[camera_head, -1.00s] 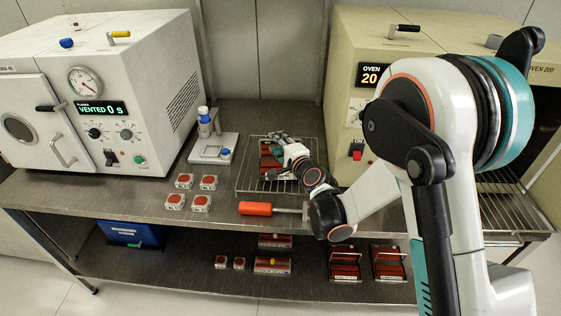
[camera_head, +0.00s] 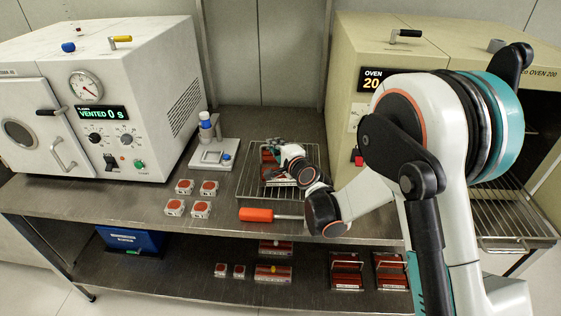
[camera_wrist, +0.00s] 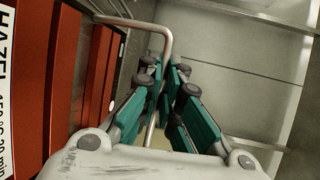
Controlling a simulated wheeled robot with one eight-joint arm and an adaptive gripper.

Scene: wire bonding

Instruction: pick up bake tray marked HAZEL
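The HAZEL bake tray (camera_wrist: 62,90) fills the left of the wrist view, red with dark bands and a white label reading HAZEL. Its bent metal handle (camera_wrist: 166,42) runs down between or just behind my fingertips. In the head view, the red tray (camera_head: 268,158) is on the wire rack, partly hidden by my gripper (camera_head: 277,146). In the wrist view, the teal fingertips of my gripper (camera_wrist: 169,72) are close together at the handle. I cannot tell whether they are clamped on it.
An orange-handled tool (camera_head: 256,214) lies in front of the wire rack (camera_head: 243,185). Several small red-topped blocks (camera_head: 201,209) and a white stand (camera_head: 214,154) are to the left. An oven (camera_head: 345,90) stands close on the right. More red trays (camera_head: 346,270) lie on the lower shelf.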

